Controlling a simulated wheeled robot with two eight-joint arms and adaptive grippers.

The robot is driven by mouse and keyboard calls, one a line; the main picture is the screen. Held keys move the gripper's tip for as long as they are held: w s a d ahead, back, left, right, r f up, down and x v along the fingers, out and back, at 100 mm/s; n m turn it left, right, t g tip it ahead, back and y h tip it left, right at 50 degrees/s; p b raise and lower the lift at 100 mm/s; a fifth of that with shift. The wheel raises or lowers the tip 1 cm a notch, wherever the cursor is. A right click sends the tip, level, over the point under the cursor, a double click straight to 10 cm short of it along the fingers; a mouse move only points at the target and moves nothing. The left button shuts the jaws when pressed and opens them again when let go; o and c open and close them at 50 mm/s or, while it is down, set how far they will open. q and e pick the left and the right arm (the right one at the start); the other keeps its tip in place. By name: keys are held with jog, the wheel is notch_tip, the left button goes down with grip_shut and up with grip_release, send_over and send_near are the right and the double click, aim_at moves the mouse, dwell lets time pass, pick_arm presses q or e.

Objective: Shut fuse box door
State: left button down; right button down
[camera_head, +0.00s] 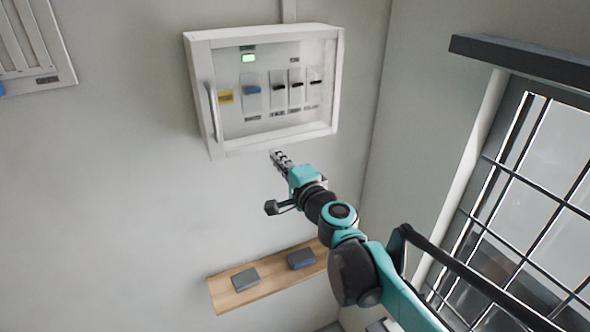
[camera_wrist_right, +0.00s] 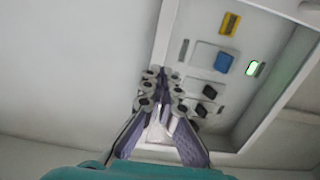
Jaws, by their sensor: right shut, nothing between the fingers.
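The white fuse box (camera_head: 335,85) hangs on the wall in the upper middle of the head view. Its framed clear door (camera_head: 265,141) lies across the front, with an upright handle (camera_head: 213,110) at its left side. I cannot tell whether a small gap remains at the door's edge. Switches and a green light (camera_head: 248,58) show behind the panel; the light also shows in the wrist view (camera_wrist_right: 253,68). My right gripper (camera_head: 277,156) is shut and empty, just below the box's bottom edge in the picture. Contact cannot be judged. My left gripper is out of view.
A wooden shelf (camera_head: 238,298) with two dark boxes (camera_head: 245,279) (camera_head: 301,258) is on the wall below. A slatted panel (camera_head: 32,45) hangs at the upper left. A dark-framed window (camera_head: 530,180) is at the right.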

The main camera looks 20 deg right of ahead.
aim_at(262, 146)
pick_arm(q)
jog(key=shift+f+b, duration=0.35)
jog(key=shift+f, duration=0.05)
pick_arm(e)
jog(key=shift+w+a, duration=0.35)
jog(key=shift+w, duration=0.35)
jog(key=shift+w+a, duration=0.35)
jog(key=shift+w, duration=0.3)
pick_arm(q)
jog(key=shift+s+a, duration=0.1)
pick_arm(e)
jog(key=shift+a, duration=0.1)
